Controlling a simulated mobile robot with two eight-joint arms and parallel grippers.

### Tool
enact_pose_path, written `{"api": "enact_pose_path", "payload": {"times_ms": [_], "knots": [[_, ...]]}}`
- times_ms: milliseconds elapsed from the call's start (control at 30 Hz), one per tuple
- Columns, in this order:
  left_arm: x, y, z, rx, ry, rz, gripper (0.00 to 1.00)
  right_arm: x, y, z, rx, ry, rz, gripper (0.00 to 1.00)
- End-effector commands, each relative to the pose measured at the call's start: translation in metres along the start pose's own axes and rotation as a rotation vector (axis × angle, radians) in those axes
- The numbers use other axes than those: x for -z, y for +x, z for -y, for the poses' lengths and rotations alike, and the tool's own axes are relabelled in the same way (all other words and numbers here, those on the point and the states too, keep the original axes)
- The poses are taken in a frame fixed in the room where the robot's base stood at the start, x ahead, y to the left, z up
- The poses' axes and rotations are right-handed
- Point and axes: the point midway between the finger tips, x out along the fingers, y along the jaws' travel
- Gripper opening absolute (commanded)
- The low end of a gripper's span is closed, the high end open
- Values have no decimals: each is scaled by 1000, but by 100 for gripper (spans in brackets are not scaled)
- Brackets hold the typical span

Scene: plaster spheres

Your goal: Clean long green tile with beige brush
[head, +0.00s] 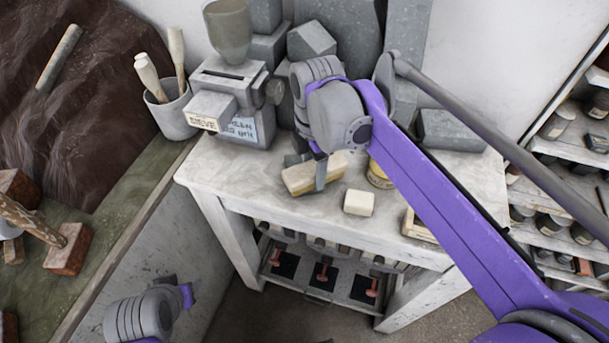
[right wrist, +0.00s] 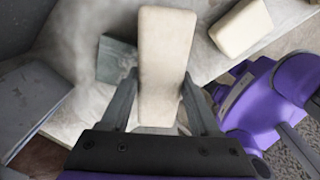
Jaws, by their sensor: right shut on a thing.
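The beige brush (head: 300,179) is a pale block above the white worktable, held by my right gripper (head: 320,172). In the right wrist view the brush (right wrist: 168,50) stands lengthwise between the two fingers of the right gripper (right wrist: 160,88), which is shut on it. A dull grey-green piece, which looks like the green tile (right wrist: 117,62), lies on the table beside and partly behind the brush. Its full length is hidden, and I cannot tell whether the brush touches it. Part of my left arm shows at the lower left of the head view; its fingers are not visible.
A loose cream block (head: 359,203) lies near the front edge of the worktable (head: 225,176). A yellowish round tin (head: 379,176) stands behind it. A grey machine with a hopper (head: 232,90) and grey stone blocks fill the back. Shelves of jars (head: 570,150) stand at right.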

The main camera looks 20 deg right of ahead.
Motion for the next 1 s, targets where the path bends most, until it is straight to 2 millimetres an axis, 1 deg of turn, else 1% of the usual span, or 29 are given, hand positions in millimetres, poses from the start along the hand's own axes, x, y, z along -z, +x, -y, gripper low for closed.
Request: {"api": "enact_pose_path", "payload": {"times_ms": [100, 200, 400, 533, 767, 1000], "knots": [[0, 0, 0, 0, 0, 0, 50, -9, 0, 0, 0, 2, 0, 18], [0, 0, 0, 0, 0, -1, 50, -14, 0, 0, 0, 1, 0, 18], [0, 0, 0, 0, 0, 0, 50, -14, 1, 0, 0, -1, 0, 18], [1, -1, 0, 0, 0, -1, 50, -9, 0, 0, 0, -1, 0, 18], [2, -2, 0, 0, 0, -2, 50, 6, -1, 0, 0, -2, 0, 18], [2, -2, 0, 0, 0, -2, 50, 13, 0, 0, 0, -1, 0, 18]]}}
